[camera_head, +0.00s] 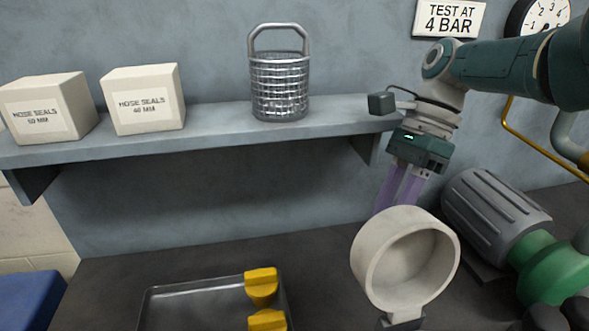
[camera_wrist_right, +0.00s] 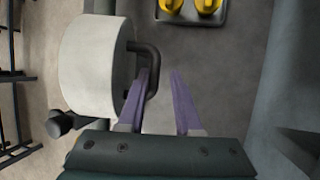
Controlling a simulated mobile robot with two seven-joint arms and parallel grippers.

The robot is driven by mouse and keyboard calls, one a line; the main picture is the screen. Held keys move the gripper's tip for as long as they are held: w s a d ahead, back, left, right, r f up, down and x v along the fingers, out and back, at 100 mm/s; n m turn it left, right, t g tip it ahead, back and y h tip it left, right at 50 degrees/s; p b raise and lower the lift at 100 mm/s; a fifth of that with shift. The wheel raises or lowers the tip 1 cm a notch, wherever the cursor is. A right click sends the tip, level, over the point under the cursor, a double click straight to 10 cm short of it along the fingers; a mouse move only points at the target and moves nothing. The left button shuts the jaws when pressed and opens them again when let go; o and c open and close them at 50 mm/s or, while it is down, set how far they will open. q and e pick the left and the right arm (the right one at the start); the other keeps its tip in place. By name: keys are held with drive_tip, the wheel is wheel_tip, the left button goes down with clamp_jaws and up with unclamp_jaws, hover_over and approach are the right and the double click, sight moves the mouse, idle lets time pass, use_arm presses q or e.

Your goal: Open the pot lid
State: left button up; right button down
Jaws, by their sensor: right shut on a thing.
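The pot lid (camera_head: 368,262) is a pale, round, hollow cap in the head view. It stands tilted up on edge, its open side facing me, above a dark bracket (camera_head: 402,323) at the bottom edge. My right gripper (camera_head: 393,208) is behind and above it, its purple fingertips partly hidden by the lid. In the right wrist view, the lid (camera_wrist_right: 92,65) is a pale drum with a dark bent handle (camera_wrist_right: 151,58). The fingers of my right gripper (camera_wrist_right: 160,75) are at this handle, shut on it. The pot itself is not clearly visible. My left gripper is out of view.
A metal tray (camera_head: 190,289) with yellow knobs (camera_head: 262,284) lies left of the lid. A grey-green motor (camera_head: 495,215) stands close on the right. Above, a shelf (camera_head: 215,122) holds two hose seal boxes (camera_head: 143,100) and a wire basket (camera_head: 280,85).

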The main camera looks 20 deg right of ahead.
drive_tip(key=c, duration=1.1)
unclamp_jaws()
drive_tip(key=shift+w+d+f, duration=0.3)
drive_tip(key=shift+w, duration=0.15)
drive_tip(key=shift+o, duration=1.1)
drive_tip(key=shift+w+r, duration=0.1)
drive_tip(key=shift+w, duration=0.15)
drive_tip(key=s+v, duration=0.1)
drive_tip(key=v, duration=0.8)
drive_tip(key=shift+w+r, duration=0.3)
drive_tip(key=shift+r, duration=0.25)
